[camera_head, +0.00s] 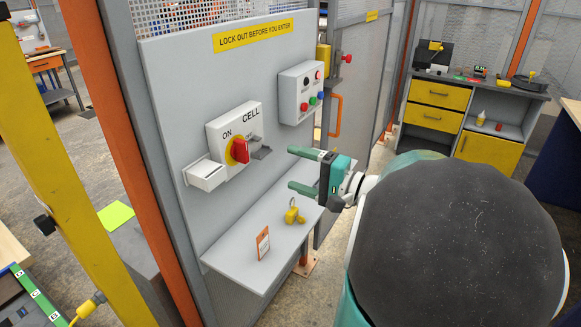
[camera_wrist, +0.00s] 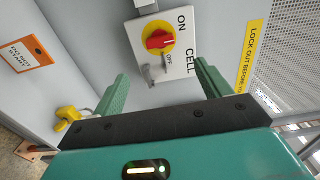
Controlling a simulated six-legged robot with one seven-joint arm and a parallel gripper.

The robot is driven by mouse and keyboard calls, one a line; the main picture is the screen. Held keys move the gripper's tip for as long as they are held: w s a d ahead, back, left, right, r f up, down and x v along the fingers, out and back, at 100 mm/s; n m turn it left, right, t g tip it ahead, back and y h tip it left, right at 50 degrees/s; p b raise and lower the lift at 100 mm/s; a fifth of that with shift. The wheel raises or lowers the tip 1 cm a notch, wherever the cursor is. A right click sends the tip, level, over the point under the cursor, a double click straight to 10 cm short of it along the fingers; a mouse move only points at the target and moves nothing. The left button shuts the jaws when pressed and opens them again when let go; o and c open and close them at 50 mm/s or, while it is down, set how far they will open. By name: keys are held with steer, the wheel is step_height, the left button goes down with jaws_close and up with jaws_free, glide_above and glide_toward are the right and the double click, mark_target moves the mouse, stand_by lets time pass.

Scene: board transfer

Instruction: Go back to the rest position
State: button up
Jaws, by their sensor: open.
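My gripper (camera_head: 293,169) is open and empty, held out in front of the grey panel (camera_head: 190,80) above the small shelf (camera_head: 235,262). Its two green fingers also show in the wrist view (camera_wrist: 161,75), spread apart below the switch box. The CELL switch box (camera_head: 217,130) has a red handle (camera_head: 240,150) on a yellow disc, with ON and OFF marks. A grey hasp (camera_head: 261,152) sticks out beside the handle. A yellow padlock (camera_head: 292,216) and an orange-edged tag (camera_head: 263,243) are on the shelf, apart from the gripper.
A button box (camera_head: 301,92) and an orange door handle (camera_head: 336,115) are to the right of the switch. A small white open holder (camera_head: 205,174) is below left of it. A yellow-drawer workbench (camera_head: 465,110) stands at the back right.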

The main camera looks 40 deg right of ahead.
stand_by(0.4)
steer(key=a+f+n+g+y, duration=0.3)
steer(key=a+n+g, duration=0.3)
steer(key=a, duration=1)
steer(key=s+a+f+n+g+h, duration=0.2)
steer(key=s+a+n+g+h, duration=0.3)
steer(key=s+a+n+h, duration=0.2)
steer(key=shift+s+a+f+n+h, duration=0.4)
steer(key=shift+s+a+h, duration=0.2)
steer(key=shift+s+h, duration=0.45)
